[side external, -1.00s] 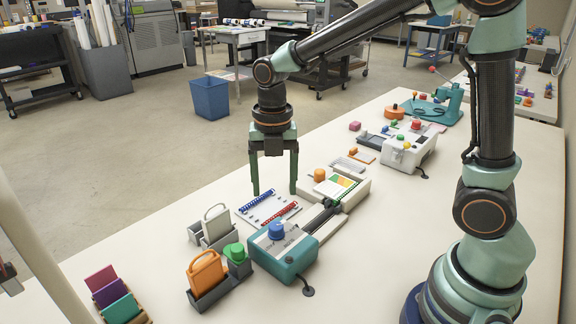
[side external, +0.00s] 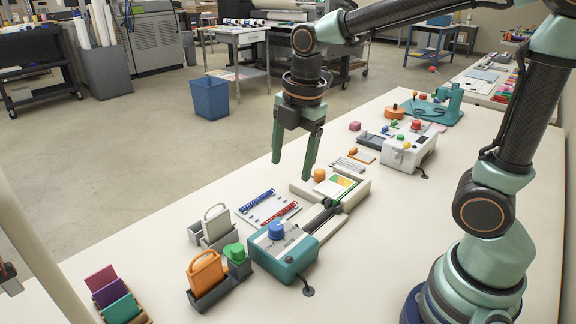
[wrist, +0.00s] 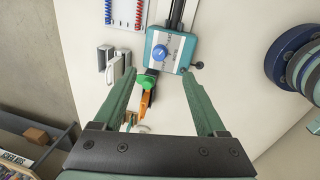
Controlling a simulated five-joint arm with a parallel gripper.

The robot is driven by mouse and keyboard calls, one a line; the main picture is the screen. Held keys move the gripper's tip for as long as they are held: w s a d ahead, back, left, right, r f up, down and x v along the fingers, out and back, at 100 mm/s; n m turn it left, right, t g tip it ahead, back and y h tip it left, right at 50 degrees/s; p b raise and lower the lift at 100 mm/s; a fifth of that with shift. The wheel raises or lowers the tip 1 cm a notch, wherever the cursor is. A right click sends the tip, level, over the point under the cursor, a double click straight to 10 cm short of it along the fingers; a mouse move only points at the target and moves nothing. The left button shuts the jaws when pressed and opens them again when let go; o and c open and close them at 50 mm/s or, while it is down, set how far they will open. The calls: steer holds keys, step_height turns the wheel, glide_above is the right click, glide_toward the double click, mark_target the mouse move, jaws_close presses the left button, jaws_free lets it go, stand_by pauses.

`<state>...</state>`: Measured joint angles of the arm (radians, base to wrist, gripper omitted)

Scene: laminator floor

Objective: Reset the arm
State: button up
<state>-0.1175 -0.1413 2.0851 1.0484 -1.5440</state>
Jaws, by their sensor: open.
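My gripper (side external: 293,160) hangs above the white table (side external: 440,220) in the side view, its two green fingers apart with nothing between them. It is raised clear of the objects, beyond the white tray with the blue and red coils (side external: 268,208). In the wrist view my gripper (wrist: 165,90) also shows open and empty. Between its fingers, further down, the wrist view shows the green knob (wrist: 145,82) and part of the orange piece (wrist: 146,103).
A teal box with a blue knob (side external: 278,231), an orange piece in a grey holder (side external: 206,273) and a white machine (side external: 408,153) stand on the table. A wooden rack of coloured cards (side external: 116,298) is at the near left. The table's right middle is clear.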

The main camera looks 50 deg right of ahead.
steer(key=s+d+r+m+t, duration=0.2)
steer(key=s+m, duration=0.4)
steer(key=m, duration=1.3)
steer(key=shift+d+r+t, duration=0.35)
steer(key=shift+d+t, duration=0.55)
steer(key=shift+d, duration=0.15)
